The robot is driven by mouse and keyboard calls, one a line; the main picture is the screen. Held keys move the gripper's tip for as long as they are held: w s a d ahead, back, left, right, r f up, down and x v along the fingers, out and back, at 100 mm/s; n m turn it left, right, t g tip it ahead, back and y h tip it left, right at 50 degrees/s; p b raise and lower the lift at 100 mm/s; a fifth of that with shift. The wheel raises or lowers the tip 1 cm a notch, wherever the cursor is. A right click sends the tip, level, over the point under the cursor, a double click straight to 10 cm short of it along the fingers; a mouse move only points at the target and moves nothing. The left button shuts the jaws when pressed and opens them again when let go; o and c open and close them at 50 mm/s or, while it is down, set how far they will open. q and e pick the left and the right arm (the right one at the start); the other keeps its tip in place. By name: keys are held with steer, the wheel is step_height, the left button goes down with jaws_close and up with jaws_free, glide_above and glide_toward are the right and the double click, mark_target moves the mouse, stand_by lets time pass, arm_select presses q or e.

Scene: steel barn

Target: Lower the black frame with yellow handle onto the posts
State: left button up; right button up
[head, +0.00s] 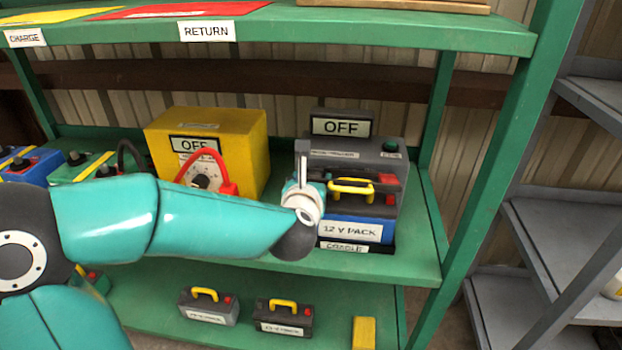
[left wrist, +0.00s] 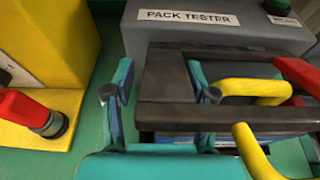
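The black frame (left wrist: 165,85) is a dark bar piece with a yellow handle (left wrist: 255,88). In the head view the yellow handle (head: 350,187) shows above a blue 12 V pack (head: 350,231) labelled CRADLE below. My left gripper (left wrist: 160,85) has one teal finger outside the frame's left bar and the other inside its opening, beside the handle. A narrow gap seems to show at the outer finger, so the grip is unclear. In the head view my left wrist (head: 303,200) covers the frame's left side. The posts are not distinguishable. My right gripper is out of view.
A grey pack tester (head: 400,152) with an OFF sign stands behind the pack. A yellow box (head: 235,140) with a dial and red lead stands to the left. A green upright (head: 490,180) bounds the right.

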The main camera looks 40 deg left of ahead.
arm_select(q)
steer(key=shift+w+d, duration=0.1)
steer(key=shift+d, duration=0.15)
steer(key=shift+r, duration=0.1)
steer(key=shift+s+d, duration=0.2)
steer(key=v, duration=1.1)
steer(key=shift+s+a, duration=0.15)
steer(key=shift+s, duration=0.15)
